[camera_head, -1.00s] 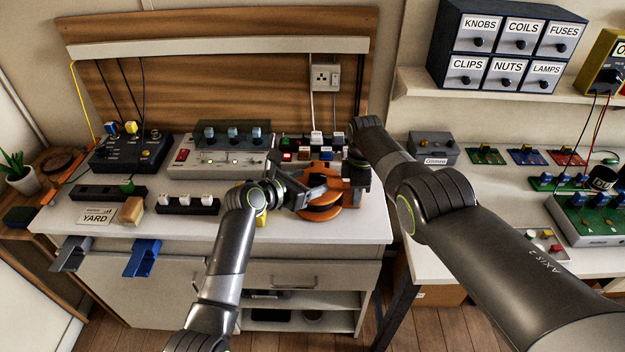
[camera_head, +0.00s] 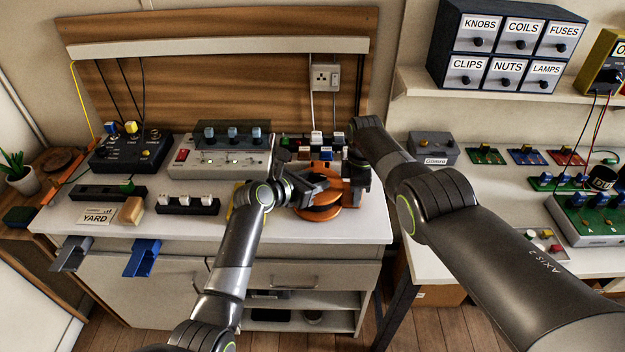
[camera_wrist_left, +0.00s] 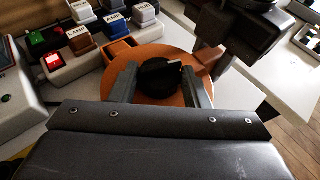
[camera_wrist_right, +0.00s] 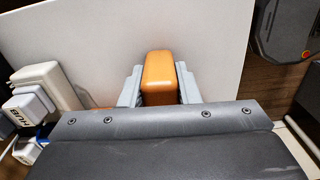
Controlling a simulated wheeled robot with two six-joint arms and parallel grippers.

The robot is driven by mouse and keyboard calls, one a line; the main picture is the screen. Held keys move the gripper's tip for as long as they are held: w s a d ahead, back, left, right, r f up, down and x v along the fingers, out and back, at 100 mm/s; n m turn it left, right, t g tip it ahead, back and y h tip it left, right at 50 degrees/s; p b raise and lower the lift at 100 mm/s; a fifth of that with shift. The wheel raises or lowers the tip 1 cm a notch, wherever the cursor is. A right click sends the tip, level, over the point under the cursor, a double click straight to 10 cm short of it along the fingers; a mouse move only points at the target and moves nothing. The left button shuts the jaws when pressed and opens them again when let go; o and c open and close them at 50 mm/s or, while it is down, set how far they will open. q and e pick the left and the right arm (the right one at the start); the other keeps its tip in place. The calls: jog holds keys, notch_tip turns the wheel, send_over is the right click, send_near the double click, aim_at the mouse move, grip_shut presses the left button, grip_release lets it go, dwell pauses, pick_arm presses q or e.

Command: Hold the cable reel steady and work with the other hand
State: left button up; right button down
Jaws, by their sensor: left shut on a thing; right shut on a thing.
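The cable reel, an orange disc (camera_head: 318,213), sits near the front right of the white bench top. In the left wrist view the orange disc (camera_wrist_left: 176,60) carries a black knob (camera_wrist_left: 160,74) at its middle. My left gripper (camera_wrist_left: 160,88) is shut on this knob, a finger on each side. In the right wrist view my right gripper (camera_wrist_right: 160,88) is shut on an orange upright block (camera_wrist_right: 158,75), which looks like the reel's handle. In the head view my right gripper (camera_head: 352,185) is at the reel's right side, and the arms partly hide the reel.
Behind the reel stand small labelled blocks (camera_head: 317,138) in a rack and a grey switch box (camera_head: 220,158). A YARD sign (camera_head: 97,215) and a tan block (camera_head: 131,210) lie to the left. The bench's front right corner (camera_head: 365,230) is clear.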

pick_arm(q)
jog(key=shift+w+a+m, duration=0.1)
jog(key=shift+m, duration=0.2)
jog(key=m+g+h, duration=0.1)
jog(key=m+g, duration=0.1)
jog(key=m+g+h, duration=0.1)
jog(key=shift+w+a+h, duration=0.25)
jog(key=shift+h, duration=0.05)
jog(key=shift+w+a+f+m+g+h, duration=0.15)
jog(key=shift+m+g+h, duration=0.25)
jog(key=shift+m+g, duration=0.6)
jog(key=shift+w+d+m+g+h, duration=0.1)
jog(key=shift+m+g+h, duration=0.3)
jog(key=shift+m+g, duration=0.55)
jog(key=shift+a+g, duration=0.1)
jog(key=shift+g, duration=0.35)
jog(key=o, duration=0.9)
jog(key=shift+m, duration=0.25)
jog(key=shift+o, duration=0.3)
